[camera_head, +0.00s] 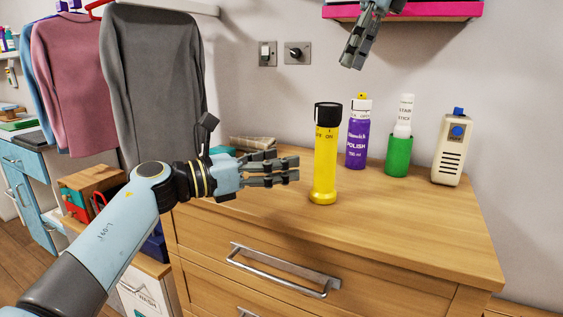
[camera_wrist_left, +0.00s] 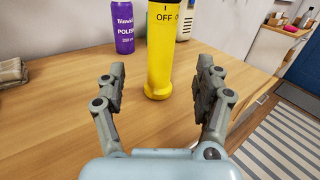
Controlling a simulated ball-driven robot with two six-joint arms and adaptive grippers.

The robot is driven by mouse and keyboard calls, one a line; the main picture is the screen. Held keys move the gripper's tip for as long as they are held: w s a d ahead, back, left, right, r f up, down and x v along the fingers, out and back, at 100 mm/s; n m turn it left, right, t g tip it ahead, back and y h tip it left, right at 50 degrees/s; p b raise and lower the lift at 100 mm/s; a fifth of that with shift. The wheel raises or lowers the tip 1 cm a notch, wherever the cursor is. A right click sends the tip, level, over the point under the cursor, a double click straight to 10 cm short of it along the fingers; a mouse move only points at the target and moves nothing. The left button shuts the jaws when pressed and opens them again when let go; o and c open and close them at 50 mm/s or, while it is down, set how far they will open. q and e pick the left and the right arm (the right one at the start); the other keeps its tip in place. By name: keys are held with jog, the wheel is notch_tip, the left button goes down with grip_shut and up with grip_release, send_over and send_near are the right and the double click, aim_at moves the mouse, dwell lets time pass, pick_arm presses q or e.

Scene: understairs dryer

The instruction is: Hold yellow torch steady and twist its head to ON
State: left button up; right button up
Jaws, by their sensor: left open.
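The yellow torch (camera_head: 325,165) stands upright on the wooden dresser top, with a black head (camera_head: 328,115) and dark "ON" lettering just below it. In the left wrist view the torch (camera_wrist_left: 160,55) stands ahead, between the lines of my fingers, with "OFF" and a mark on its upper part; its top is cut off. My left gripper (camera_head: 298,169) is open and empty, just left of the torch and apart from it. It also shows in the left wrist view (camera_wrist_left: 161,85). My right gripper (camera_head: 350,62) hangs high above the dresser, near the wall; its finger gap is unclear.
A purple polish can (camera_head: 357,140), a green and white bottle (camera_head: 398,150) and a cream device with a blue knob (camera_head: 452,150) stand behind and right of the torch. A folded cloth (camera_head: 250,144) lies behind my left gripper. The dresser's front right top (camera_head: 420,215) is clear.

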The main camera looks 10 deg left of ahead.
aim_at(317, 155)
pick_arm(q)
jog(key=x, duration=1.1)
jog(key=shift+f, duration=0.2)
